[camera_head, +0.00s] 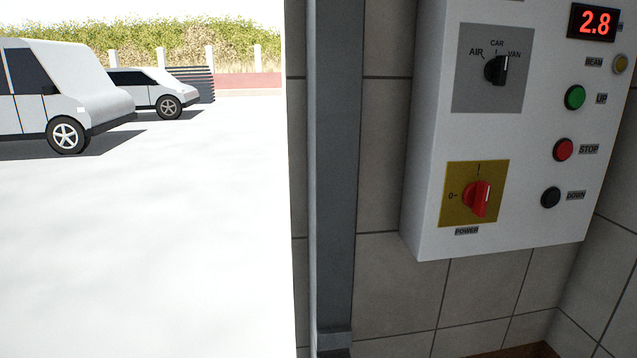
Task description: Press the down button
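The down button (551,197) is a round black button low on the right side of a white control box (425,130). A label (576,195) reading DOWN sits just right of it. Above it on the same box are a red STOP button (563,149) and a green UP button (575,97). A display (593,22) at the top right reads 2.8 in red digits. My gripper is not in view, so its place relative to the button cannot be seen.
The box also carries a red power knob (477,199) on a yellow plate and a black selector knob (496,69) marked AIR, CAR, VAN. A grey post (333,180) stands left of the box before a tiled wall (390,300). Cars (60,90) stand outside on bright open ground.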

